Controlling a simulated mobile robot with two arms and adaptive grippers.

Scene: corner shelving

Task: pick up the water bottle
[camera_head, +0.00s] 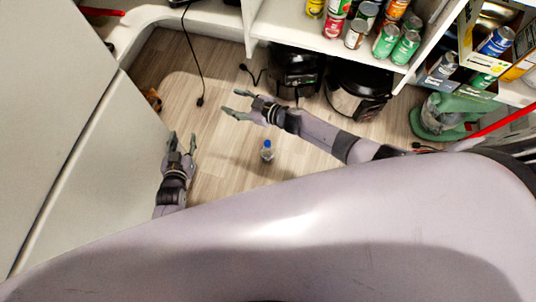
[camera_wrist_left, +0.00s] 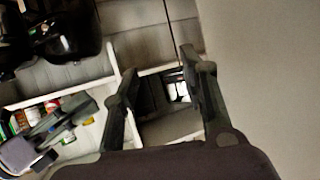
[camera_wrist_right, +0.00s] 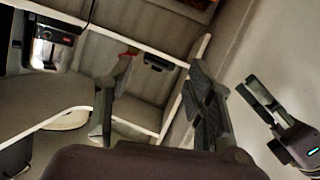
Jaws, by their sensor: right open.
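A small clear water bottle with a blue cap (camera_head: 267,151) stands on the wooden floor in the head view. My right gripper (camera_head: 237,104) is open and empty, above and to the left of the bottle in the picture. My left gripper (camera_head: 182,142) is open and empty, left of the bottle. In the left wrist view the fingers of my left gripper (camera_wrist_left: 158,85) are apart with nothing between them. In the right wrist view the fingers of my right gripper (camera_wrist_right: 155,90) are also apart. The bottle is not visible in either wrist view.
Two black appliances (camera_head: 297,68) (camera_head: 358,92) stand on the floor beneath a white shelf with several cans (camera_head: 388,40). A green bag (camera_head: 440,118) lies at the right. A black cable (camera_head: 199,101) lies at the back. A pale panel (camera_head: 90,165) bounds the left. Floor around the bottle is clear.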

